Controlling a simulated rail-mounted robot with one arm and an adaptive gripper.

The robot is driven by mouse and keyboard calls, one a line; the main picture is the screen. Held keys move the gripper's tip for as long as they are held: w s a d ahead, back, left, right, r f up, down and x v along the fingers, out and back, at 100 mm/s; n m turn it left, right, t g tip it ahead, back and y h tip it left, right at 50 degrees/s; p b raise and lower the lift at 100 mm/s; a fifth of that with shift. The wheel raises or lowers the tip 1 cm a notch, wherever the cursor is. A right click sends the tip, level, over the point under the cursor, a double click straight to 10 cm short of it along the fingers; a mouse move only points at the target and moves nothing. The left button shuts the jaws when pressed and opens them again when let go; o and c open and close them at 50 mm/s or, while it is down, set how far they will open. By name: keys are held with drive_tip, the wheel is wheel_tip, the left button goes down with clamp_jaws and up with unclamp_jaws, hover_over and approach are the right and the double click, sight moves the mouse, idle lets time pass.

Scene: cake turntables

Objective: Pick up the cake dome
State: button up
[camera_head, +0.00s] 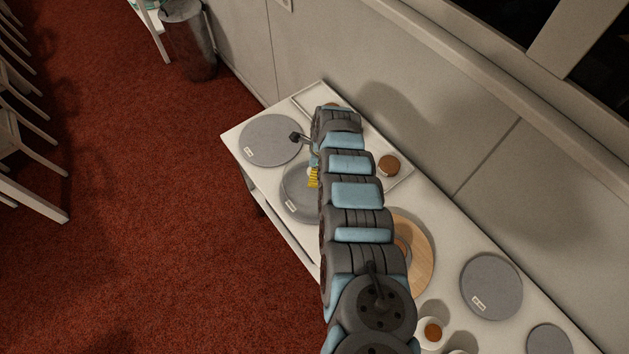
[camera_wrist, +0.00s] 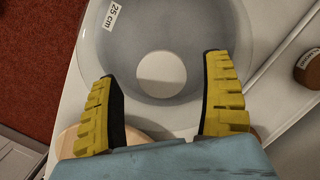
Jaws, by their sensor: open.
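In the wrist view, a clear round cover, which looks like the cake dome (camera_wrist: 195,32), sits over a grey turntable (camera_wrist: 92,42) labelled 25 cm. A pale round patch shows at its middle; I cannot tell whether it is a knob or something under the cover. My gripper (camera_wrist: 163,70) is open, with yellow ribbed fingers on the left and right of this patch. Nothing is visibly held, and contact with the dome cannot be told. In the head view, my arm hides part of the same turntable (camera_head: 297,196), and a yellow finger of my gripper (camera_head: 313,178) shows above it.
A grey turntable (camera_head: 270,140) lies at the table's far end and another (camera_head: 491,287) nearer right. A wooden board (camera_head: 420,265) is partly behind my arm. The wall (camera_head: 440,130) borders the table.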

drive_tip(key=shift+w+a+f, duration=0.1)
drive_tip(key=shift+f, duration=0.65)
drive_tip(key=c, duration=1.4)
drive_tip(key=shift+r, duration=0.15)
